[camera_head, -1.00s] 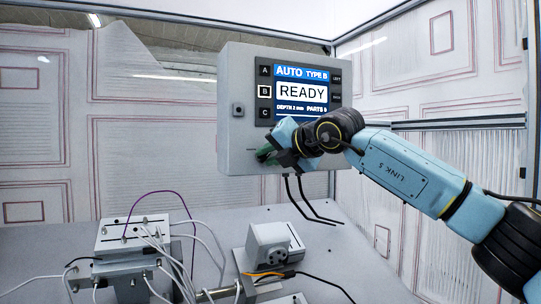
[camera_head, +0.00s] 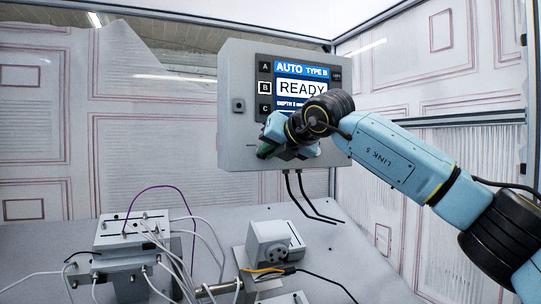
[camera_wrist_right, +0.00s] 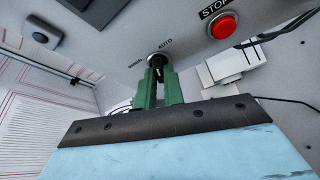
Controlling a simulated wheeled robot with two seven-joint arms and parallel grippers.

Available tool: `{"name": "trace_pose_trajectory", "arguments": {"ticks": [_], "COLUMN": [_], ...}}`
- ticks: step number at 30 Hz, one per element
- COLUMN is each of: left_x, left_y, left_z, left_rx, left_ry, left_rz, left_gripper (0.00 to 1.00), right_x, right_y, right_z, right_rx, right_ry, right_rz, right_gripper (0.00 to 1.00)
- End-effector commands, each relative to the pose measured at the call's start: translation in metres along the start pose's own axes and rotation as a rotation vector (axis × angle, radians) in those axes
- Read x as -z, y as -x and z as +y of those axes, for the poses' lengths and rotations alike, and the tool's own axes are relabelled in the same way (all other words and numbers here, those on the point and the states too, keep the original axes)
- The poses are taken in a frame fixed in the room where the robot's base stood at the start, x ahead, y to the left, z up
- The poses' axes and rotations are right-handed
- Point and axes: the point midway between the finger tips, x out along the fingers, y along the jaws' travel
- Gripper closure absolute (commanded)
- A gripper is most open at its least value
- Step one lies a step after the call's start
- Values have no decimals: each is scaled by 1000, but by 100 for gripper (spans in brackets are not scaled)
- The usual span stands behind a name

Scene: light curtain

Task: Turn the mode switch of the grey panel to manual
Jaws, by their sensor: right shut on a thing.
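The grey panel (camera_head: 236,140) hangs at the back, its screen (camera_head: 290,71) reading AUTO, TYPE B and READY. My right gripper (camera_head: 264,151) is at the panel's lower front in the head view, with its arm coming in from the right. In the right wrist view its green fingers (camera_wrist_right: 158,84) are shut on the mode switch (camera_wrist_right: 158,58), a dark knob in a round metal collar. My left gripper is not in view.
A red STOP button (camera_wrist_right: 222,27) sits right of the switch in the right wrist view. Black cables (camera_head: 299,198) hang below the panel. A grey device (camera_head: 274,243) and a wired fixture (camera_head: 132,232) stand on the table below. The air left of the panel is clear.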

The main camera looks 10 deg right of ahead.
Motion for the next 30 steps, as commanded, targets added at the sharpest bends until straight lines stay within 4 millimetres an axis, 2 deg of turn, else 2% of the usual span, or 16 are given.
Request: {"name": "trace_pose_trajectory", "arguments": {"ticks": [30], "left_x": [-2], "left_y": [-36], "left_z": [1], "left_rx": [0], "left_ry": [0], "left_rz": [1], "left_gripper": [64], "right_x": [4], "right_y": [-2], "right_z": [7], "right_rx": [365], "right_ry": [878], "right_rz": [-4], "right_gripper": [100]}}
